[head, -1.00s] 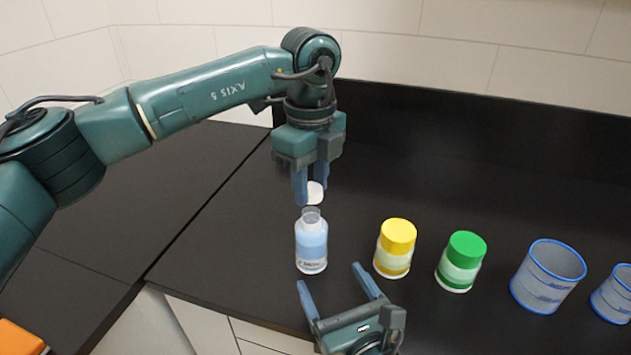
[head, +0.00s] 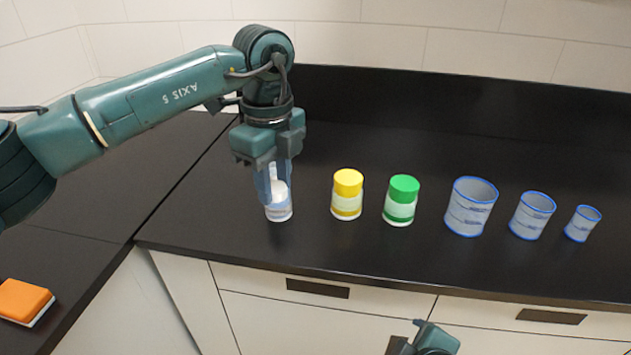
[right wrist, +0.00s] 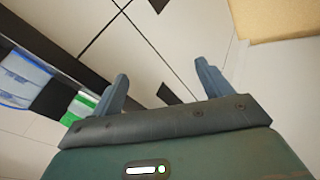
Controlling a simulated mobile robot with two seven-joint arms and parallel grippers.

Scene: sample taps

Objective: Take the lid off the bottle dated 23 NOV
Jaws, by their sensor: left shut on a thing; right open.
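A bottle (head: 279,212) with a pale blue and white label stands upright on the black counter. Its date is too small to read. My left gripper (head: 275,188) points down over the bottle and is shut on a white lid (head: 277,183). The fingers and lid hide the bottle's neck, and from this angle I cannot tell the gap between lid and bottle. My right gripper (head: 425,335) shows only partly at the bottom edge, well away from the bottle. In the right wrist view, its fingers (right wrist: 162,88) are spread with nothing between them.
An orange sponge-like block (head: 25,301) lies at far left. The counter's front strip is clear.

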